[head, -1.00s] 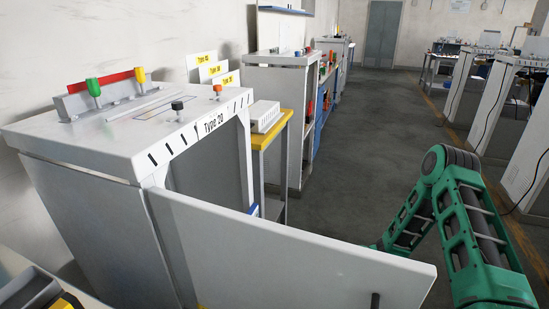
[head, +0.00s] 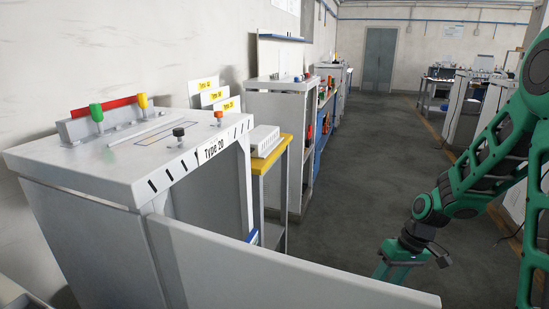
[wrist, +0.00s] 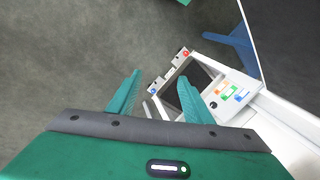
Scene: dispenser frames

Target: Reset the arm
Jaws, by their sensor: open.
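My green arm (head: 470,175) rises at the right of the head view, bent, with its upper part cut off by the picture's edge. My gripper (wrist: 158,88) shows in the wrist view as two green fingers, apart, with nothing held between them. In the head view the green hand (head: 398,256) hangs low, just behind the far end of the cabinet's open door; its fingertips are hidden there. Beyond the fingers in the wrist view is a white unit (wrist: 250,112) with a dark panel and small coloured marks.
A white cabinet labelled Type 20 (head: 110,165) stands at left, its door (head: 290,270) swung open across the foreground. A yellow-topped table (head: 272,160) and more cabinets (head: 280,115) line the wall. The grey aisle floor (head: 370,150) is clear. Several workstations stand at right.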

